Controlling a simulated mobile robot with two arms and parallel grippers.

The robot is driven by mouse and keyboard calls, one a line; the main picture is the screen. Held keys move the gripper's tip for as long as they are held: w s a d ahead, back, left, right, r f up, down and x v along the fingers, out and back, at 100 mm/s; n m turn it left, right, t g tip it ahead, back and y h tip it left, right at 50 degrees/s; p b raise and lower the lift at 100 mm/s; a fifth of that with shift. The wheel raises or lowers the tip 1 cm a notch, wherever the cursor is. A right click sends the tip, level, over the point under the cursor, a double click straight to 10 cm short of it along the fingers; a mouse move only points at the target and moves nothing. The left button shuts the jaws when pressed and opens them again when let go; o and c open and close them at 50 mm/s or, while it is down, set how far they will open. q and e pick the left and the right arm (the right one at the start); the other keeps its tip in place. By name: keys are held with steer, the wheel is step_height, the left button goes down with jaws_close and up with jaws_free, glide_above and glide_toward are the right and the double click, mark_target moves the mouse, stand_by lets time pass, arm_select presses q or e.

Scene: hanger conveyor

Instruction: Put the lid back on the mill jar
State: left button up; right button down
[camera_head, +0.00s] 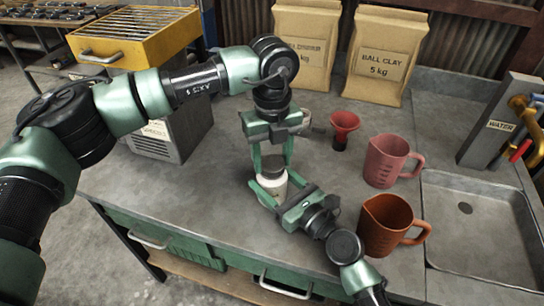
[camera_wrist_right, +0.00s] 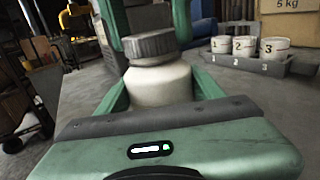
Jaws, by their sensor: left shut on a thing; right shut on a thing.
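The white mill jar (camera_head: 270,186) stands upright on the grey bench, and it fills the middle of the right wrist view (camera_wrist_right: 160,84). My right gripper (camera_head: 268,192) is shut around the jar's body from the side. The dark grey ribbed lid (camera_wrist_right: 150,45) is at the jar's mouth, in line with its neck; I cannot tell if it is fully seated. My left gripper (camera_head: 271,167) points down from above and is shut on the lid, with one green finger on each side. In the head view the lid (camera_head: 271,172) is partly hidden by these fingers.
A red funnel (camera_head: 344,128), a pink jug (camera_head: 384,160) and an orange-brown jug (camera_head: 386,224) stand to the right. A sink (camera_head: 480,228) lies beyond them. Clay bags (camera_head: 385,55) stand behind. Numbered cups (camera_wrist_right: 245,46) sit in a tray.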

arm_select(q)
steer(key=m, duration=1.7)
steer(key=shift+m, duration=0.4)
steer(key=m, duration=0.6)
steer(key=shift+m, duration=0.3)
steer(key=m, duration=0.6)
steer(key=shift+m, duration=0.3)
steer(key=m, duration=0.6)
steer(key=shift+m, duration=0.3)
steer(key=m, duration=0.6)
steer(key=shift+m, duration=0.3)
steer(key=m, duration=0.5)
steer(key=shift+w+m, duration=0.1)
steer(key=shift+m, duration=0.3)
steer(key=o, duration=1.5)
steer(key=shift+f, duration=0.1)
steer(key=shift+c, duration=0.2)
